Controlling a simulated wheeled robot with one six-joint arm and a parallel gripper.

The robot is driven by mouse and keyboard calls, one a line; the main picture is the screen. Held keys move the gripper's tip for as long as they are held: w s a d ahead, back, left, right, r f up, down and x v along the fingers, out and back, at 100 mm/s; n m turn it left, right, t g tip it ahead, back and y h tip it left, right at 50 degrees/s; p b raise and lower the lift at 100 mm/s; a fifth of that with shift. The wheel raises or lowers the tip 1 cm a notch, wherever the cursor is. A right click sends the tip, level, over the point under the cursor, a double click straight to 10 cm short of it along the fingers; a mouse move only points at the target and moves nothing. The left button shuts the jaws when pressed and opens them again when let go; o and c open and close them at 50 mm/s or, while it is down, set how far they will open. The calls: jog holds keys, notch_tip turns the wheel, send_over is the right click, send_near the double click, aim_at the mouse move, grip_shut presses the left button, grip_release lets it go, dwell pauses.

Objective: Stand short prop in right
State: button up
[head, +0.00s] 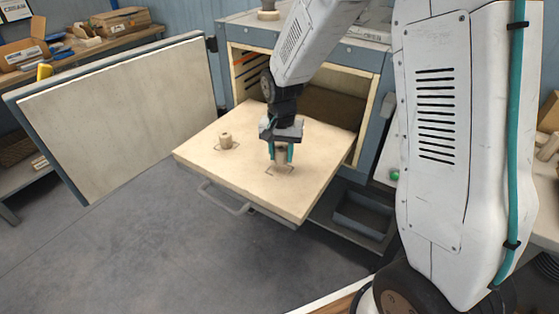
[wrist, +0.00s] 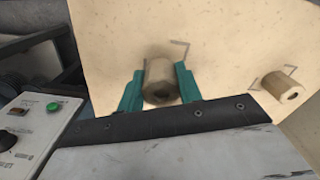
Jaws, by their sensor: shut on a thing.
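My gripper (head: 281,157) points down over the pulled-out pale shelf board (head: 235,180). Its teal fingers are shut on a tan cylindrical prop (wrist: 158,78). The held prop is upright at the right outlined mark (head: 279,171), which partly shows beside it in the wrist view (wrist: 182,48). I cannot tell whether its base touches the board. A second tan prop (head: 226,141) stands at the left outlined mark, apart from my gripper; it also shows at the right of the wrist view (wrist: 281,83).
The dryer cabinet (head: 372,100) is open behind the board. Its door (head: 120,110) is swung out to the left. A handle (head: 224,199) juts from the board's front. A control panel (wrist: 38,125) with a green button shows in the wrist view. The board's front is clear.

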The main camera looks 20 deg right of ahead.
aim_at(279, 161)
jog(key=shift+w+a, duration=0.15)
jog(key=shift+w, duration=0.2)
jog(key=shift+f, duration=1.8)
jog(key=shift+f, duration=0.1)
jog(key=o, duration=1)
jog(key=shift+o, duration=0.2)
